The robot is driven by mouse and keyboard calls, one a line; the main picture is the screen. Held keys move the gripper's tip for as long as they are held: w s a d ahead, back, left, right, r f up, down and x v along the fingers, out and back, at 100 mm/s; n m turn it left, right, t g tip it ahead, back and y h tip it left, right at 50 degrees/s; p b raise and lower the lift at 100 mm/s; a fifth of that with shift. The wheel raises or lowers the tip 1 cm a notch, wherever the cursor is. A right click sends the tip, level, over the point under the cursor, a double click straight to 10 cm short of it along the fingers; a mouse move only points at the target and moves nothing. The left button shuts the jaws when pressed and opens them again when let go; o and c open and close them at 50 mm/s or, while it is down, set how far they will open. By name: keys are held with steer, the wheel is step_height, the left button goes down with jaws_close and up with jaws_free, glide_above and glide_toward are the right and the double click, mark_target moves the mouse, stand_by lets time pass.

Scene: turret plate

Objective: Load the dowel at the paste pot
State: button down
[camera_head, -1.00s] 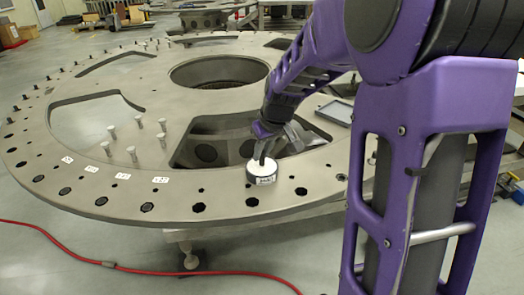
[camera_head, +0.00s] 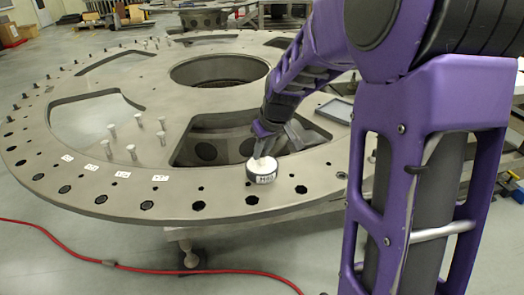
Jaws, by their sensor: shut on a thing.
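My gripper (camera_head: 264,146) is directly above the pot, pointing down, and is shut on the dowel. Only a short pale piece of the dowel (camera_head: 260,160) shows below the fingers, at the white top of the pot. Whether its tip touches or enters the paste is too small to tell. Most of the dowel is hidden by my gripper.
The turret plate (camera_head: 160,200) has large cut-outs and a rim of holes. Several pale pegs (camera_head: 131,151) stand upright on it at left, behind small white labels (camera_head: 121,174). A shallow grey tray (camera_head: 335,111) lies right of my gripper. A red hose (camera_head: 60,250) crosses the floor.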

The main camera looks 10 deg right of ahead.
stand_by(0.4)
steer(key=shift+r+p, duration=2.5)
steer(key=shift+r, duration=1)
steer(key=shift+s+f, duration=0.1)
